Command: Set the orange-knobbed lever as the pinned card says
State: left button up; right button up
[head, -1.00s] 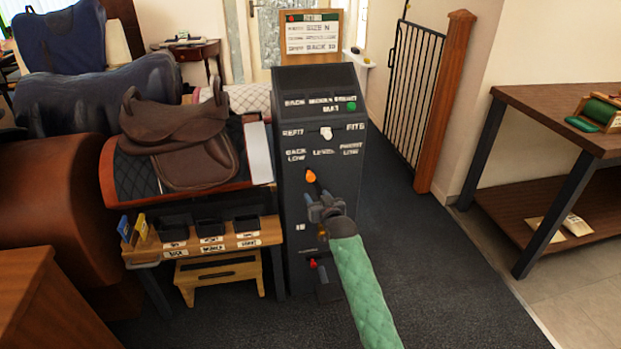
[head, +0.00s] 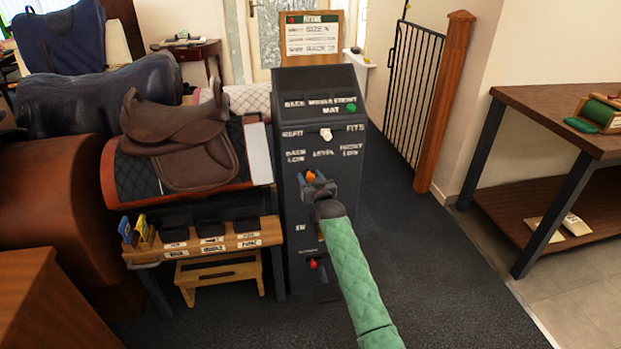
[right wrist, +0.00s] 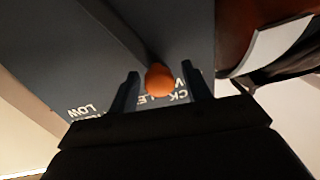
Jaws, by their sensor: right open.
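The orange-knobbed lever (head: 310,175) stands out from the front of the dark cabinet (head: 290,225), below the labels "BACK LOW", "LEVEL" and "FRONT LOW". My right gripper (head: 315,182) is at the lever, its jaws open. In the right wrist view the orange knob (right wrist: 159,80) lies between the two open fingers (right wrist: 160,88), with a gap visible on each side. The pinned card (head: 311,38) is on a wooden board above the cabinet; its lines are too blurred to read surely now. My left gripper is not in view.
A white knob (head: 326,134) sits between "REFIT" and "FITS", with a green button (head: 351,107) above. A red knob (head: 313,264) is low on the cabinet. A brown saddle (head: 180,140) and a bench with bins (head: 240,240) stand left. Floor at right is clear.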

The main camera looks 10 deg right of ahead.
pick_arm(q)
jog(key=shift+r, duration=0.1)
pick_arm(e)
grip_shut()
jog(key=shift+d, duration=0.1)
